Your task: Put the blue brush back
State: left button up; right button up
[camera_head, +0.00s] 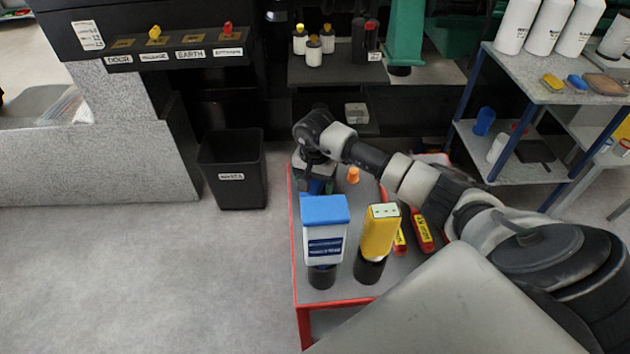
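My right arm comes in from the right, and my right gripper (315,175) points down over the far left part of a red-edged table (298,255). A dark blue thing (319,187) shows right under the gripper, partly hidden by it. I cannot tell whether it is the blue brush, or whether the fingers are closed on it. A small blue item (577,82) lies on the upper shelf at right, between a yellow and a brown item. It is too small to identify surely. My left gripper is not in view.
On the table stand a blue-topped white block (325,232) and a yellow block (380,231), both on black bases. An orange piece (353,175) and red-yellow items (424,232) are near the arm. A black waste bin (234,180) stands left. The left floor is clear.

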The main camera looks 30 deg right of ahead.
jog(key=shift+r, duration=0.1)
notch_tip(320, 180, up, 12)
jog(key=shift+b, duration=0.45)
jog(key=shift+r, duration=0.1)
